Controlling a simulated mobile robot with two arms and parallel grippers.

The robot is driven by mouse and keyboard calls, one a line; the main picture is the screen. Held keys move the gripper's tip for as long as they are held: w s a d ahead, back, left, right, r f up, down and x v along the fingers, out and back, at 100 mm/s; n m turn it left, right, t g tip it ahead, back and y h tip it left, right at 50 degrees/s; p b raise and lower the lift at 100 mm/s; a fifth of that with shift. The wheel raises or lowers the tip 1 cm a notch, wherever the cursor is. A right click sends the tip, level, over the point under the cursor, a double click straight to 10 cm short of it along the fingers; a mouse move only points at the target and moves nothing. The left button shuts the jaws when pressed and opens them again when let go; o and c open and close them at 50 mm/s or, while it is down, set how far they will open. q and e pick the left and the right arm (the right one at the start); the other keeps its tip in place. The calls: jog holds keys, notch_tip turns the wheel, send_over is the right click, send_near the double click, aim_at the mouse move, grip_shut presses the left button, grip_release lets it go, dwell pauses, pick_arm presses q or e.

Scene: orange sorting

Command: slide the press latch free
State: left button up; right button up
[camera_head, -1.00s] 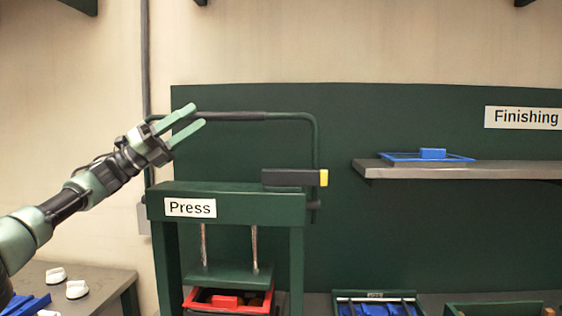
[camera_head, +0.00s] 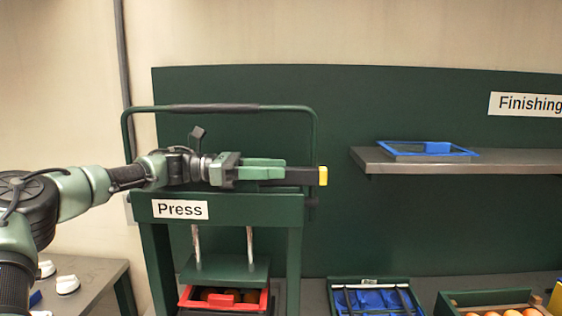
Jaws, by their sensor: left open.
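The press (camera_head: 222,208) is a dark green frame with a "Press" label and a raised bar handle (camera_head: 225,107) above it. The press latch (camera_head: 300,176) is a black bar with a yellow end (camera_head: 322,176), lying along the top right of the press. My left gripper (camera_head: 284,168) is open, pointing right, in front of or over the latch. Its fingers hide the latch's left part. I cannot tell whether they touch it. My right gripper is not in view.
A red tray (camera_head: 184,300) with oranges sits under the press plate. A blue tray (camera_head: 388,153) lies on the Finishing shelf (camera_head: 500,165). A blue bin (camera_head: 335,284) and a green crate of oranges (camera_head: 445,303) stand at the lower right. White items (camera_head: 67,285) lie on the left table.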

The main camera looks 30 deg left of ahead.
pick_arm(q)
jog(key=shift+x, duration=1.05)
grip_shut()
jog(key=shift+a+r, duration=0.1)
dwell(0.6)
